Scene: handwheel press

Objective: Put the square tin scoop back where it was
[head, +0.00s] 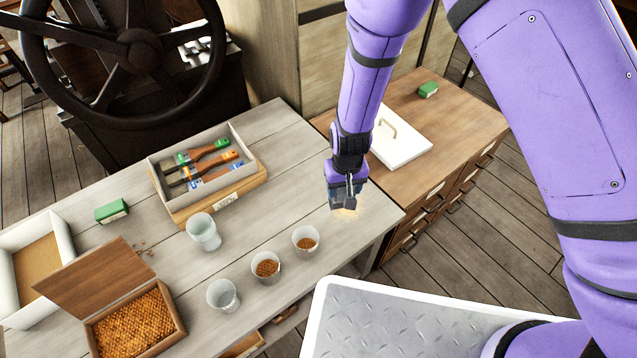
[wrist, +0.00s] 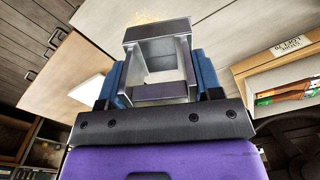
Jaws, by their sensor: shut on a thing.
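My gripper (head: 346,190) hangs over the right end of the grey plank table, fingers downward. It is shut on the square tin scoop (wrist: 130,55), a grey metal open-sided box shape held between the two blue fingers in the wrist view. In the head view the scoop is small and mostly covered by the gripper. A patch of pale golden grains (head: 349,213) shows just below the gripper. I cannot tell whether anything is in the scoop.
Several cups stand on the table (head: 160,228), two with brown grains (head: 266,267). An open wooden box (head: 178,318) holds golden pellets. A brush tray (head: 240,134), green box (head: 111,210) and pale tray (head: 62,240) stand left. A white lid (head: 402,148) lies on the drawer cabinet (head: 455,130).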

